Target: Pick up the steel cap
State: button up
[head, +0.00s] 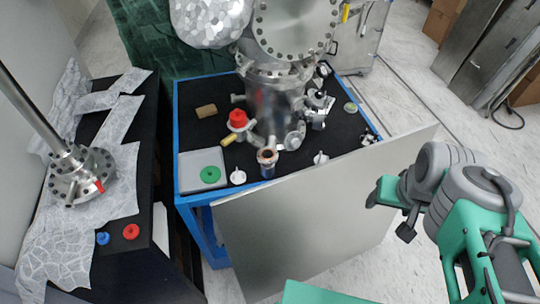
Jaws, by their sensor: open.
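I cannot tell for sure which item is the steel cap. A small round greyish disc (350,106) lies at the right back of the black-topped table (205,90). Small pale capped pieces stand near the front edge, one at left (237,176) and one at right (320,158). My gripper (389,216) is at the right, in front of the table and apart from all of these pieces. It is open, with dark fingertips pointing left and down, and nothing shows between them.
A large steel chamber (272,105) fills the table's middle. A red-capped part (238,120), a grey tray (187,185) with a green disc (210,174), and a brown block (206,111) are around it. A grey panel (320,225) stands before the table. A foil-covered bench (120,265) is left.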

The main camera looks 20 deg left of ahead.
aim_at(368, 137)
jog(key=z, duration=2)
jog(key=i, duration=1.55)
jog(key=u, duration=3.9)
jog(key=i, duration=0.5)
